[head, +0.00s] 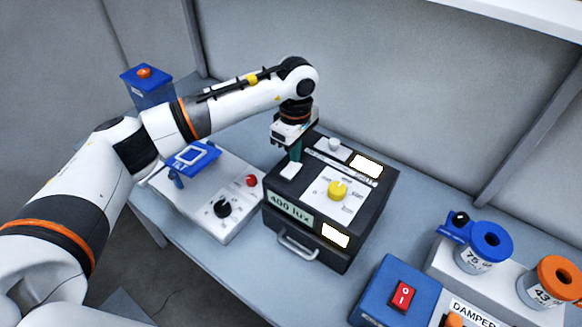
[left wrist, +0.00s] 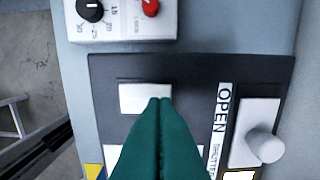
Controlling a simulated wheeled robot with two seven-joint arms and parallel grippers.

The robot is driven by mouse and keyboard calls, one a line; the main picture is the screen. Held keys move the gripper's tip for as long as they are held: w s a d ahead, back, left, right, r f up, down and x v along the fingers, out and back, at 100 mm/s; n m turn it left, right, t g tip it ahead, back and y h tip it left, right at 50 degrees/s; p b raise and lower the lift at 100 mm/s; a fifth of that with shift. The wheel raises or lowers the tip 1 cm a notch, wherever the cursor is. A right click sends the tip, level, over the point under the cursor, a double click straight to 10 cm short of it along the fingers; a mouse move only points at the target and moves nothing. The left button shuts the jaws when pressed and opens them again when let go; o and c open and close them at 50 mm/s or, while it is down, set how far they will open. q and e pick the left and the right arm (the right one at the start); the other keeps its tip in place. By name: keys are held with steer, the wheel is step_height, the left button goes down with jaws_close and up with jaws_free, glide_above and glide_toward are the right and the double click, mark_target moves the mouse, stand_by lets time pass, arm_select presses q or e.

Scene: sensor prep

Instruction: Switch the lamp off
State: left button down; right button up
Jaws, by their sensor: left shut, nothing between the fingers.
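The lamp looks to be the black box (head: 276,222) marked "400 lux", with a yellow dial (head: 338,190) and two lit windows (head: 335,235). Its top also fills much of the left wrist view (left wrist: 110,72). A white rectangular plate or button (head: 291,171) is on its top at the left; it also shows in the left wrist view (left wrist: 140,97). My left gripper (head: 295,157) is shut and empty, pointing down at this plate. Its green fingertips (left wrist: 160,101) overlap the plate's right edge in the wrist view; I cannot tell whether they touch. My right gripper is not in view.
A white knob (left wrist: 262,143) stands beside an "OPEN SHUTTER" label. A grey-white box with a black dial (head: 223,208) stands left of the lamp.

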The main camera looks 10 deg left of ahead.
mark_target(295, 165)
arm_select(q)
steer(key=shift+f+b, duration=0.9)
steer(key=shift+f, duration=0.1)
stand_by(0.8)
steer(key=shift+r, duration=0.15)
steer(key=shift+r+p, duration=1.25)
steer(key=shift+r, duration=2.2)
steer(key=shift+f, duration=0.1)
